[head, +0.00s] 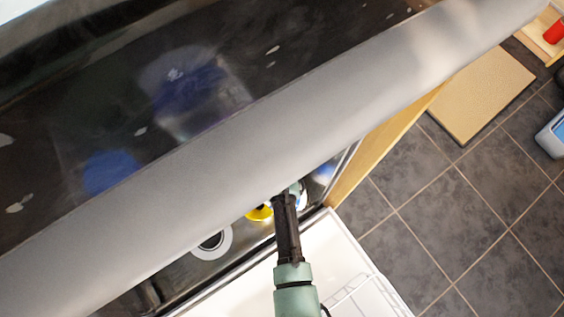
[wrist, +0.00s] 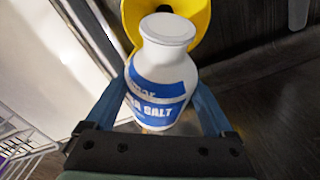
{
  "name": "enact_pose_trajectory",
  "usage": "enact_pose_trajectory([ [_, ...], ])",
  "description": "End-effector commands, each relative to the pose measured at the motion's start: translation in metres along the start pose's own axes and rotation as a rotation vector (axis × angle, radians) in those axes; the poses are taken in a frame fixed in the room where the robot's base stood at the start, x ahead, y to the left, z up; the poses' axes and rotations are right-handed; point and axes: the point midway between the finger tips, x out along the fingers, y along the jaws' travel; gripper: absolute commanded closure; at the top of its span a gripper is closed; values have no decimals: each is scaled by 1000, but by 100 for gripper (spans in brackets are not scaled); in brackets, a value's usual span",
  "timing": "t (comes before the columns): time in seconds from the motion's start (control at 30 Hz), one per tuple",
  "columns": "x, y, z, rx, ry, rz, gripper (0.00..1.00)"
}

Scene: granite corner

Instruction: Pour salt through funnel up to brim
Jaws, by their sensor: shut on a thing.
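A white salt bottle with a blue label reading "SALT" (wrist: 158,95) is between the fingers of my gripper (wrist: 160,82) in the wrist view. My gripper is shut on it. The bottle's round white top faces away from my wrist, toward a yellow funnel (wrist: 201,18). The bottle's top overlaps the funnel in this view; I cannot tell whether they touch. In the head view the funnel (head: 261,212) shows just left of my gripper (head: 288,192), partly hidden by the counter edge. Only a sliver of the bottle shows there. What stands under the funnel is hidden, and no flowing salt is visible.
A grey-edged dark counter (head: 205,150) crosses the head view and hides much of the space below it. A round white-rimmed thing with a dark centre (head: 212,243) lies left of the funnel. A white panel with a wire rack (head: 350,296) is at the bottom.

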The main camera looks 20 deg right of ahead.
Motion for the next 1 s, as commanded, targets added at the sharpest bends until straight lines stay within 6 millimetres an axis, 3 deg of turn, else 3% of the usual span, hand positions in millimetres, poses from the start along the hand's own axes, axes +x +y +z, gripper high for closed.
enact_pose_trajectory([
  [1.0,-2,-1,-4,1,160,-2,100],
])
